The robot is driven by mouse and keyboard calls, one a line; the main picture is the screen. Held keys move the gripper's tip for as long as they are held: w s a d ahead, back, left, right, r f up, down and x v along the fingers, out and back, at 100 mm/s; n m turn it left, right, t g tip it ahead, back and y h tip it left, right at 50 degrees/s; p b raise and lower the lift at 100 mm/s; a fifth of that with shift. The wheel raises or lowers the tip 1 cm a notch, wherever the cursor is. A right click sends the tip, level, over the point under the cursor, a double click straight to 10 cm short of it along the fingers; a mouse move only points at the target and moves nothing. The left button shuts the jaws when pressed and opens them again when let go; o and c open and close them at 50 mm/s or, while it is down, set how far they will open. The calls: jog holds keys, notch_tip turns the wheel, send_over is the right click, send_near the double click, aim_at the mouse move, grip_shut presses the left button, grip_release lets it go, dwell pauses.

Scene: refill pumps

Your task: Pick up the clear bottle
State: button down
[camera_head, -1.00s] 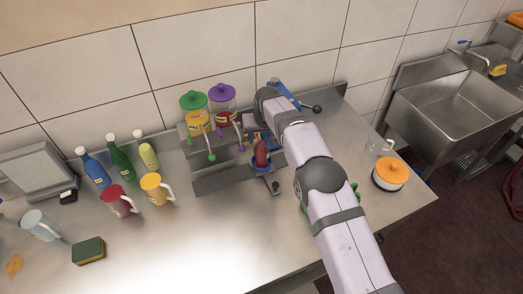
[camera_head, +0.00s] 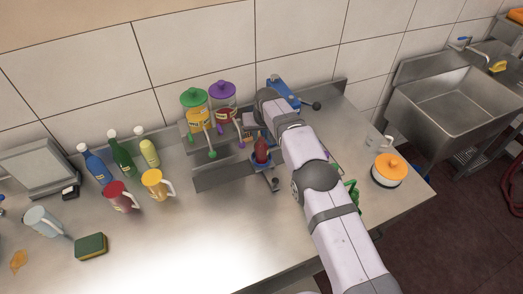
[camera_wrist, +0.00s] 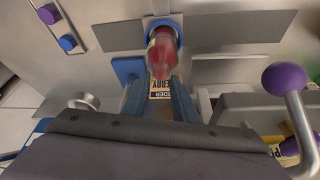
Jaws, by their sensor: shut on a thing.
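A clear bottle with red contents (camera_head: 262,151) stands near the blue ring of a small stand in front of the dispenser rack. In the wrist view the red bottle (camera_wrist: 165,55) shows in front of the blue ring, with a label partly readable as "...DER ...RRY" towards my fingers. My gripper (camera_wrist: 160,84) has one dark finger on each side of the label and is shut on the bottle. In the head view my arm hides most of the gripper. Whether the bottle's base is clear of the stand cannot be told.
Dispensers with a green lid (camera_head: 193,97) and a purple lid (camera_head: 222,90) stand left of my arm. Blue, green and yellow bottles and two mugs are further left. An orange-lidded pot (camera_head: 388,170) is at right. The front middle of the counter is bare.

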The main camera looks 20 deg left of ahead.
jog(key=shift+f, duration=0.15)
jog(key=shift+r+b, duration=0.5)
jog(key=shift+b, duration=0.05)
notch_tip(320, 180, up, 9)
jog(key=p, duration=0.2)
jog(key=shift+p, duration=0.3)
jog(key=shift+d+r, duration=0.1)
jog(key=shift+r, duration=0.05)
